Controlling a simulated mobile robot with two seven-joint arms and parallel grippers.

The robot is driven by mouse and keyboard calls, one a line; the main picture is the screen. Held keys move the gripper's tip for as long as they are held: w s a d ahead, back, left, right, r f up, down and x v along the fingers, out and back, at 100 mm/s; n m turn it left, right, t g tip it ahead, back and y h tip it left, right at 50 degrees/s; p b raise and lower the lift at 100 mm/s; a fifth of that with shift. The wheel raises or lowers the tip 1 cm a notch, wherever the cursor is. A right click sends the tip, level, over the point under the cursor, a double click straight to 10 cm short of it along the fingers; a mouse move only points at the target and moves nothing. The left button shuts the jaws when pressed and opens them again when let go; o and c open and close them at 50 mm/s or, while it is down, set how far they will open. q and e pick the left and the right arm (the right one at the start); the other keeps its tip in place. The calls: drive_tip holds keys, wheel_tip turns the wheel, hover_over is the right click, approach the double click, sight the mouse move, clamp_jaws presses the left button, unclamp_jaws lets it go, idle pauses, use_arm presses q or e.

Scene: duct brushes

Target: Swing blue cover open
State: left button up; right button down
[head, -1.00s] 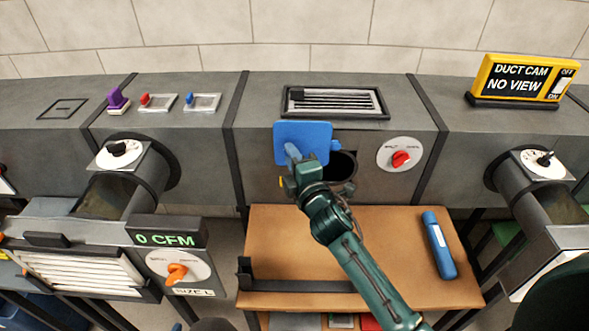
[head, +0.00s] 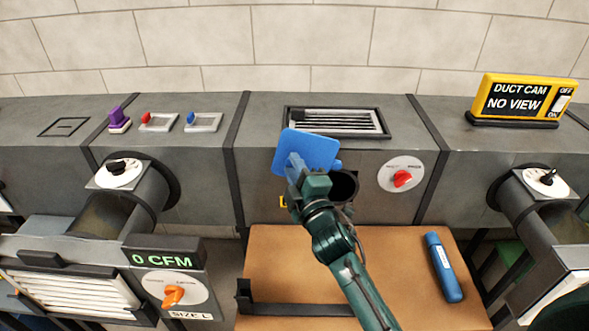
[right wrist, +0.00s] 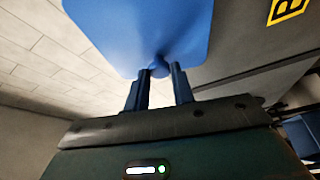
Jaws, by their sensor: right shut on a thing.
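The blue cover (head: 308,150) is a flat square plate on the front of the middle duct section. It stands swung out and tilted, and the round dark opening (head: 345,187) shows beside it at the right. My right gripper (head: 297,170) is shut on the cover's knob. In the right wrist view the cover (right wrist: 145,30) fills the top, and the two fingers of the right gripper (right wrist: 158,88) stand either side of the round blue knob (right wrist: 158,68). My left gripper is not in view.
A wooden table (head: 400,270) below the duct holds a blue cylinder (head: 443,267) at its right and a black rail (head: 300,308) at its front left. A red-knobbed dial (head: 402,176) is right of the opening. A vent grille (head: 337,121) lies on top.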

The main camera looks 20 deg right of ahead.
drive_tip(key=c, duration=1.2)
unclamp_jaws()
drive_tip(key=shift+d+r, duration=0.1)
drive_tip(key=shift+s+d+f+b, duration=0.2)
drive_tip(key=shift+s+b, duration=0.05)
drive_tip(key=shift+s, duration=1.9)
drive_tip(key=shift+s+d+f+b, duration=0.2)
drive_tip(key=shift+s+f+b, duration=0.05)
drive_tip(key=shift+s, duration=1.95)
drive_tip(key=shift+s+d+f+b, duration=0.2)
drive_tip(key=shift+s+b, duration=0.05)
drive_tip(key=shift+s, duration=1.9)
